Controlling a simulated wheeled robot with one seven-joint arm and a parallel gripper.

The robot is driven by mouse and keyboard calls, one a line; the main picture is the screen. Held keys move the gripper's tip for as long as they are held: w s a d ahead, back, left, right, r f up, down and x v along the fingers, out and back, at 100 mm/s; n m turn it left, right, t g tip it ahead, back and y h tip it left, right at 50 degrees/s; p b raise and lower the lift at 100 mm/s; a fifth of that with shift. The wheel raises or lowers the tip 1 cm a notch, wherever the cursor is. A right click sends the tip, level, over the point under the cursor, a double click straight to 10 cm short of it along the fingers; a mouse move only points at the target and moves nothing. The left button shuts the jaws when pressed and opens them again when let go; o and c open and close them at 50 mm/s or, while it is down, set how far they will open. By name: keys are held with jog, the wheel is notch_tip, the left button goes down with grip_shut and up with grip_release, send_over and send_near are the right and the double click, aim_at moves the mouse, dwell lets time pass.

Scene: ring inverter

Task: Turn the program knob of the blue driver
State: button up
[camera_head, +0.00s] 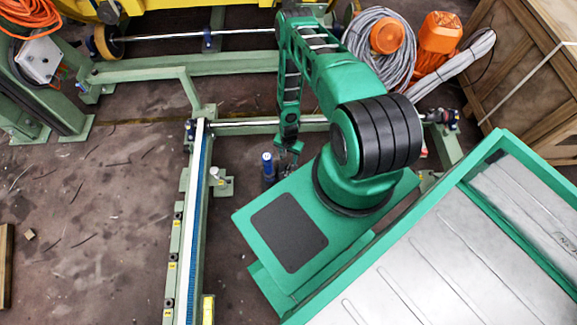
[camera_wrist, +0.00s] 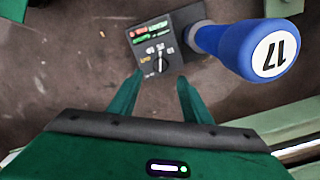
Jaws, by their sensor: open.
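The blue driver (camera_wrist: 255,50) stands at the upper right of the wrist view, its round white cap marked 17. Its dark base carries a control panel (camera_wrist: 150,38) with a small green display, a red spot and several dial markings. The program knob (camera_wrist: 160,65) is a small dark dial with a light pointer line, on the panel's near part. My gripper (camera_wrist: 160,82) is open, its two green fingers apart on either side below the knob, with nothing between them. In the head view the driver (camera_head: 268,163) stands just left of my gripper (camera_head: 291,148); the knob is too small to make out there.
A pale green frame with a blue-lined rail (camera_head: 195,240) runs left of the driver. Coiled grey hose (camera_head: 375,45), orange items (camera_head: 440,32) and a wooden crate (camera_head: 525,60) lie at the back right. Bare floor (camera_head: 100,220) is open at the left.

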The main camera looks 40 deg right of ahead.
aim_at(289, 167)
notch_tip(289, 167, down, 9)
jog(key=shift+r, duration=0.1)
dwell(0.3)
jog(key=shift+c, duration=0.2)
jog(key=c, duration=1)
jog(key=shift+d, duration=0.2)
jog(key=shift+a, duration=0.1)
